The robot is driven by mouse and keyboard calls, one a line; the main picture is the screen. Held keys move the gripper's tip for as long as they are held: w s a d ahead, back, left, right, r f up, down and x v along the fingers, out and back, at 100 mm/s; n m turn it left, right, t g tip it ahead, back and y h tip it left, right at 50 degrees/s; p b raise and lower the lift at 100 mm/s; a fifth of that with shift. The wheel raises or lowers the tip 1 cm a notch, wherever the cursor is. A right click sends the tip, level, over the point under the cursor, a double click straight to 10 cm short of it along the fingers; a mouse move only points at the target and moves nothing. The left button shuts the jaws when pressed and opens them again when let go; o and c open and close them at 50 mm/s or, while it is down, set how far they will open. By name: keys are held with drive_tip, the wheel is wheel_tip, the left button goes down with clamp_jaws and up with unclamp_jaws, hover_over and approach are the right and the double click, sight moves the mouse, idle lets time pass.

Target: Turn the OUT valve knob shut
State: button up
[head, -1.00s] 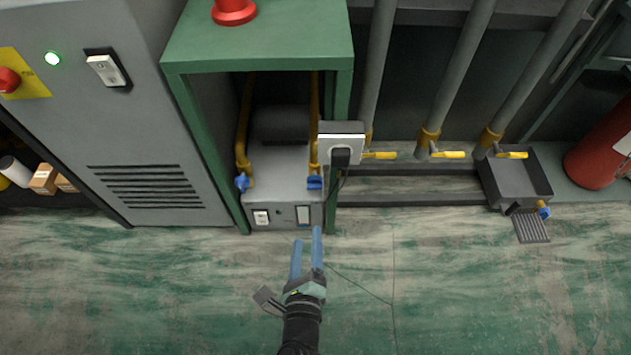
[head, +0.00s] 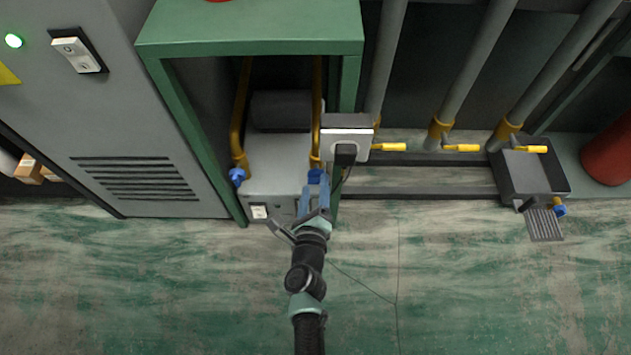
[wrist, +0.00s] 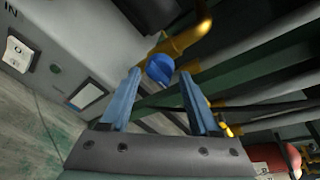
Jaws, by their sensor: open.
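The right blue valve knob (head: 315,175) sits at the foot of the right yellow pipe on the grey unit (head: 262,178) inside the green frame. No OUT label is readable; an IN label shows at the left in the wrist view. My gripper (head: 314,190) is open in front of this right knob, its blue fingers partly overlapping it in the head view. In the wrist view the round blue knob (wrist: 160,68) appears between and just beyond the fingertips (wrist: 160,77). Contact cannot be told. The left blue knob (head: 237,176) stands on the left yellow pipe.
The green frame (head: 250,35) has a right post close beside my gripper. A grey socket box (head: 346,128) with a black plug hangs on it. Yellow-handled pipes (head: 461,148) and a dark tray (head: 505,180) stand to the right. The floor in front is clear.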

sight(316, 178)
drive_tip(key=shift+b+x, duration=0.35)
drive_tip(key=shift+x, duration=1.05)
clamp_jaws()
